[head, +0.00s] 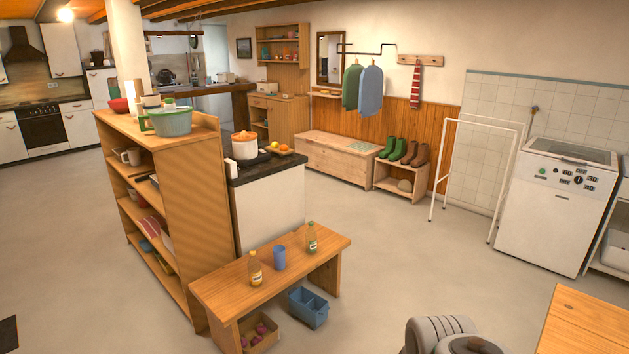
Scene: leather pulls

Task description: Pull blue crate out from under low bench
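The blue crate (308,309) stands on the floor at the low wooden bench (225,288), toward the bench's right end. Its open top and near side show; the bench top overhangs its back part, and I cannot tell how far it reaches underneath. It looks divided inside and I see nothing in it. The bench has slab legs at both ends. My gripper is not in view; only grey parts of my own arm show at the bottom edge, right of the crate and apart from it.
A wooden box (264,346) with pinkish items sits left of the crate. Two bottles (255,270) (312,239) and a blue cup (280,258) stand on the bench. A wooden tabletop (585,325) fills the lower right corner. The floor right of the bench is clear.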

